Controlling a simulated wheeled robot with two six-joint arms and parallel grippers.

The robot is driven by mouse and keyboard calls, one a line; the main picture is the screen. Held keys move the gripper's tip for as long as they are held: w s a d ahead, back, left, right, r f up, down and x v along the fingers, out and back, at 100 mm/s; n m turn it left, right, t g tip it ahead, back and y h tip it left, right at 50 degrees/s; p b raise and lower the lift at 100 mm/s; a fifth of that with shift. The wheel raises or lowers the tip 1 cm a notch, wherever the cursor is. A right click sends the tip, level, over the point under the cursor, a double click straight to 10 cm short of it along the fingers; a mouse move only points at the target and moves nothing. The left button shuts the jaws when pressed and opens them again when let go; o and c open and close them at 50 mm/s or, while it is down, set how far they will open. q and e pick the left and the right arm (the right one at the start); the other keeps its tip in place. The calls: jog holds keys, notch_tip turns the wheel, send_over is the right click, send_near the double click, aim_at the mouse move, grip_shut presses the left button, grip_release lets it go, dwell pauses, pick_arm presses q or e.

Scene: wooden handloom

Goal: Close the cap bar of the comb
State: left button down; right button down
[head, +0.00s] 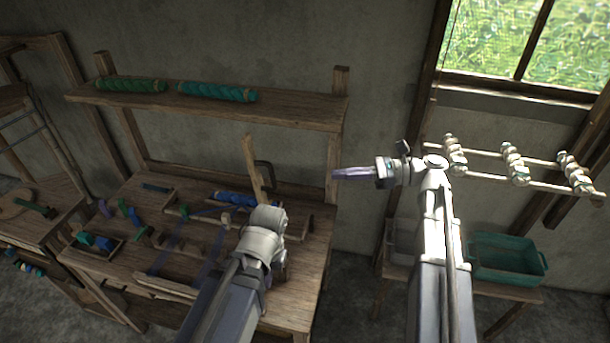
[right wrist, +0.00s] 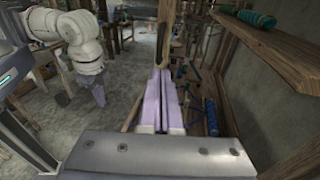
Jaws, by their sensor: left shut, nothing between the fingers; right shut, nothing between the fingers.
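A light wooden bar (head: 252,163), which looks like the comb's cap bar, stands raised and slightly tilted at the back right of the bench. Its lower end and the comb are largely hidden behind my left wrist. The bar also shows in the right wrist view (right wrist: 165,32), beyond my right fingers. My right gripper (head: 353,174) is shut and empty, pointing left, to the right of the bar and apart from it. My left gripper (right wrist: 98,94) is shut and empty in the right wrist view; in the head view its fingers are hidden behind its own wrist.
A shelf (head: 300,108) with green and teal rolls (head: 217,91) overhangs the bench's back. Blocks and small trays crowd the bench's left (head: 92,242). A blue roll (head: 237,199) lies near the bar. A bobbin rack (head: 513,160) and teal bin (head: 507,258) are at right.

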jog(key=w+a+f+b, duration=0.1)
jog(key=a, duration=1.2)
jog(key=shift+w+a, duration=0.25)
jog(key=shift+w, duration=0.05)
jog(key=shift+f, duration=0.1)
